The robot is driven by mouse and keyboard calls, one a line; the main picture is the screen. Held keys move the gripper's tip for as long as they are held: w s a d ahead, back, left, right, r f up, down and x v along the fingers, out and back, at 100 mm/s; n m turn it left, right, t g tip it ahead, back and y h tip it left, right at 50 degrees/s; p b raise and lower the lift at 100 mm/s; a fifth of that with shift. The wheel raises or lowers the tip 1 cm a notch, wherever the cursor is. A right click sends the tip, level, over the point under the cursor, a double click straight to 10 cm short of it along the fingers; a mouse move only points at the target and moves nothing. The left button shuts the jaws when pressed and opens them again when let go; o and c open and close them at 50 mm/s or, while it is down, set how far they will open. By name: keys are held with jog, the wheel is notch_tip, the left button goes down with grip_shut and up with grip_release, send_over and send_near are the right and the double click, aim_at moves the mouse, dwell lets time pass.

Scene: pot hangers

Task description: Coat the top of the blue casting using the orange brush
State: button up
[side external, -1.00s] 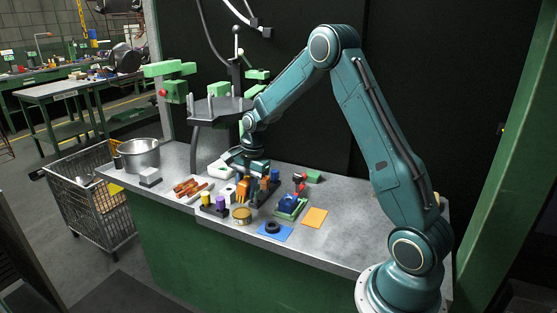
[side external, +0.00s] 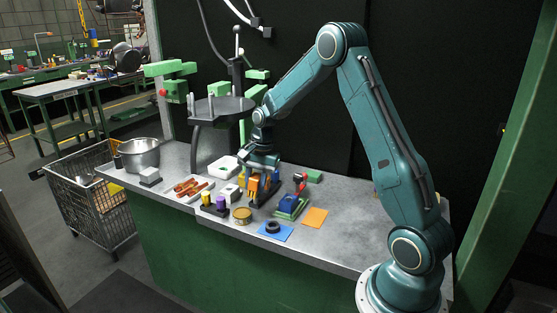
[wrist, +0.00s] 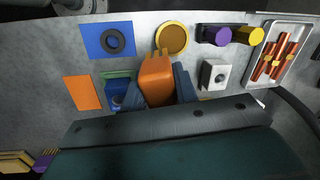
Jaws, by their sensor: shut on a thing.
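The orange brush (side external: 253,187) is in my gripper (side external: 262,178), with its tan tip showing in the wrist view (wrist: 157,82) between two blue-grey fingers. The gripper is shut on it, over the middle of the bench. The blue casting (side external: 290,199) sits on a green base to the right of the brush in the side view. In the wrist view the casting (wrist: 118,98) is just left of the brush, partly hidden by the gripper. Brush and casting look apart.
A blue mat with a black ring (side external: 272,227), an orange sheet (side external: 315,217) and a round tan tin (side external: 241,215) lie in front. Purple and yellow pieces (side external: 220,202), a white block (side external: 230,194) and a tray of copper-coloured rods (wrist: 281,55) stand to the left. Bench right is clear.

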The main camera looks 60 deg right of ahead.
jog(key=s+d+r+n+g+h, duration=0.1)
jog(key=s+d+r+n, duration=0.1)
jog(key=s+d+n, duration=0.6)
jog(key=shift+s+d+n+g, duration=0.35)
jog(key=shift+s+n, duration=0.5)
jog(key=shift+n, duration=2.95)
jog(key=shift+f, duration=0.15)
jog(key=shift+f, duration=1.4)
jog(key=shift+r, duration=0.1)
notch_tip(320, 180, up, 5)
jog(key=shift+f, duration=0.1)
jog(key=shift+f, duration=0.1)
